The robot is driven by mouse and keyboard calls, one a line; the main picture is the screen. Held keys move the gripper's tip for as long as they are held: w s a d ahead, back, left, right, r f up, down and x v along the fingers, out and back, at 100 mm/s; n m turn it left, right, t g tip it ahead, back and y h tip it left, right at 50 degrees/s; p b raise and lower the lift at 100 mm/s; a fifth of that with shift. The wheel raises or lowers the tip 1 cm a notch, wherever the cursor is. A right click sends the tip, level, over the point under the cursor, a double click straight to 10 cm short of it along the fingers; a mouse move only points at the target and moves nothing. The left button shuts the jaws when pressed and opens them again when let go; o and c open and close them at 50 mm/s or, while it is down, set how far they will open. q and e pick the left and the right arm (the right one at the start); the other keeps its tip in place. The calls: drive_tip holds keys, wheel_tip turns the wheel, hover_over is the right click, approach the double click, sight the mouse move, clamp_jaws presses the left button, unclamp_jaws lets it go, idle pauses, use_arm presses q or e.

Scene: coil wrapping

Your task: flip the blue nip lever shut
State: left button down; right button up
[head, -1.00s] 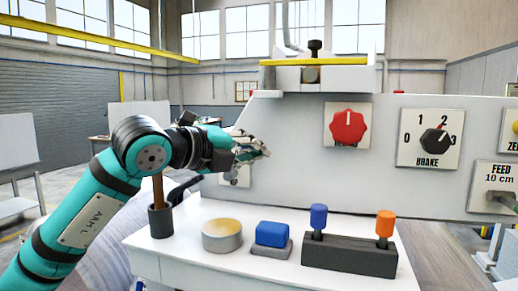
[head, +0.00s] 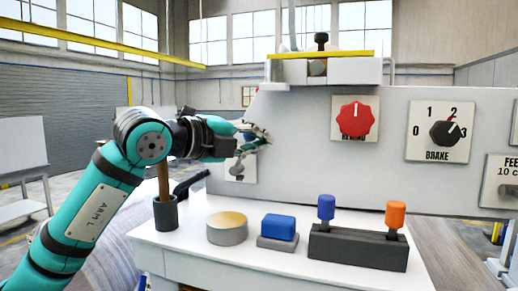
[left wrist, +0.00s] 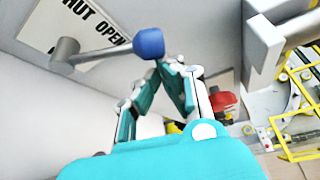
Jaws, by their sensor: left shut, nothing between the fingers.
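The nip lever shows in the left wrist view as a grey arm with a blue knob (left wrist: 148,43). Its round pivot is at a plate lettered OPEN, with part of another word beside it, and the blue end lies on the OPEN side. My left gripper (left wrist: 178,70) is shut and empty, its fingertips close beside the blue knob; I cannot tell whether they touch. In the head view my left gripper (head: 264,140) is at the panel's left part and hides most of the lever, above the lever's plate (head: 240,170). My right gripper is not in view.
The grey panel carries a red knob (head: 354,119) and a brake dial (head: 444,133). On the white ledge stand a dark cup (head: 166,214), a round tin (head: 227,229), a blue block (head: 278,227) and a dark rack (head: 358,248) with blue and orange handled tools.

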use_arm(q)
drive_tip(key=shift+w+a+r+n+h+b, duration=0.1)
drive_tip(key=shift+w+a+r+n+b, duration=0.15)
drive_tip(key=shift+a+b, duration=0.25)
drive_tip(key=shift+w+a+r+n+h+b, duration=0.15)
drive_tip(key=shift+a+r+b, duration=0.15)
drive_tip(key=shift+a+b, duration=0.2)
drive_tip(key=shift+w+a+r+n+h+b, duration=0.1)
drive_tip(key=shift+a+r+n+b, duration=0.15)
drive_tip(key=shift+a+b, duration=0.25)
